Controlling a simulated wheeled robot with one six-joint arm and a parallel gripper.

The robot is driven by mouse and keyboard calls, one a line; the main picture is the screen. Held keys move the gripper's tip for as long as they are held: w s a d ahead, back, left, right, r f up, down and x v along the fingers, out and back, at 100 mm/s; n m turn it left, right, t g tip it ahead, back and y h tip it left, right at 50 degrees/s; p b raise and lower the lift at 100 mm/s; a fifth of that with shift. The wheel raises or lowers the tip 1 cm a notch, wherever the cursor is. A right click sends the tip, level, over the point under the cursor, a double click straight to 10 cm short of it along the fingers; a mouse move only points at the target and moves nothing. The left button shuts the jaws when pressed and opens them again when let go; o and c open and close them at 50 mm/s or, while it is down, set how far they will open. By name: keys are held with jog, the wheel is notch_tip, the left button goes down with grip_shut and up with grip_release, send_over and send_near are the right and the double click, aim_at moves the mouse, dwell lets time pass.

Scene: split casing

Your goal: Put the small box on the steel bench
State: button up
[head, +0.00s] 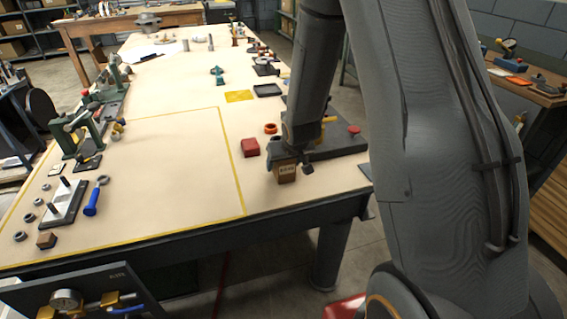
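A small brown box (287,174) with dark lettering is near the right front part of the long pale-topped bench (178,187), which has a dark metal frame. My gripper (290,164) points down right at the box, with its finger parts at the box's upper edge. The arm hides part of the gripper, and I cannot tell whether the fingers are closed on the box. I also cannot tell whether the box rests on the top or hangs just above it. Another small brown block (46,240) lies at the bench's left front.
A red block (250,147) and an orange ring (270,128) lie close left of my gripper. A dark plate (340,143) with a red knob is just right. A yellow-outlined area (170,170) is mostly clear. Green-framed tools (80,130) line the left edge.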

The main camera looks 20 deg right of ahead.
jog(key=shift+r, duration=0.15)
jog(key=shift+r, duration=0.2)
jog(key=v, duration=1.1)
jog(key=s+a+r+g, duration=0.1)
jog(key=s+g, duration=0.1)
jog(key=s, duration=0.8)
jog(key=s+a+r+g, duration=0.1)
jog(key=s+a+g, duration=0.1)
jog(key=s, duration=0.8)
jog(key=shift+g, duration=0.7)
jog(key=shift+w, duration=0.1)
